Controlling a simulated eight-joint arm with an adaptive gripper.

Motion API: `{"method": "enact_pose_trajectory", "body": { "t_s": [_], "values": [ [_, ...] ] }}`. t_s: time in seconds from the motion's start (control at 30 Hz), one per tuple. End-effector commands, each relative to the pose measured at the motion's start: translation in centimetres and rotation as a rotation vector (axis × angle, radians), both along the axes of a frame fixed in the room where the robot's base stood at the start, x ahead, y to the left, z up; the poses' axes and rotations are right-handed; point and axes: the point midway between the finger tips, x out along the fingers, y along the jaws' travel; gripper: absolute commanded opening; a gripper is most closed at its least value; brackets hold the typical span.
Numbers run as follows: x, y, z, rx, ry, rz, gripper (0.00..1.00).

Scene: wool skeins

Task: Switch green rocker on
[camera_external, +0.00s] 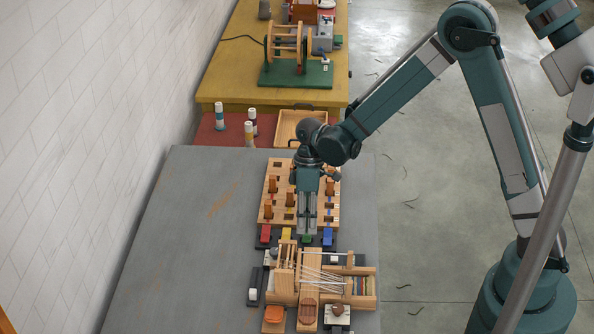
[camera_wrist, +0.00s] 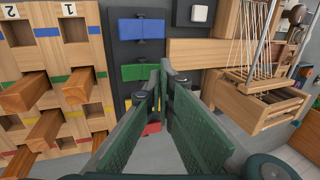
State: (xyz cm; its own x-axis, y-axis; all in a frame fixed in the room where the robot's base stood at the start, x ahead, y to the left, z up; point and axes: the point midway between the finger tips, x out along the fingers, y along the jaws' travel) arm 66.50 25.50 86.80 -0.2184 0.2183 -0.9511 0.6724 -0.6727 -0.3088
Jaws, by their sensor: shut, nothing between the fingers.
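The green rocker (camera_wrist: 140,72) sits on a black panel (camera_wrist: 124,50) in the wrist view, between the blue rocker (camera_wrist: 141,28) and the yellow rocker (camera_wrist: 128,104). The red rocker (camera_wrist: 152,129) is partly hidden behind my fingers. My gripper (camera_wrist: 165,66) is shut and empty, its fingertips just right of the green rocker; I cannot tell whether they touch it. In the external view my gripper (camera_external: 307,231) points down over the row, and the green rocker (camera_external: 307,239) shows just below the tips. Which way the green rocker is tilted is unclear.
A wooden board (camera_external: 272,185) with several brown pegs stands behind the rockers. A small wooden loom (camera_external: 346,285) with white threads stands in front, close to my gripper. The grey table (camera_external: 190,240) is clear on the left.

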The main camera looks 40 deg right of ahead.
Motion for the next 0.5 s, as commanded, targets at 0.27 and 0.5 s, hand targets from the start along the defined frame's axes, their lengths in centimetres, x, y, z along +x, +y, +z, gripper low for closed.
{"method": "enact_pose_trajectory", "body": {
  "t_s": [0.27,0.5],
  "values": [
    [-0.4,0.4,-1.7,0.0,0.0,0.0,0.0],
    [-0.4,0.4,-1.8,0.0,0.0,0.0,0.0]
  ]
}}
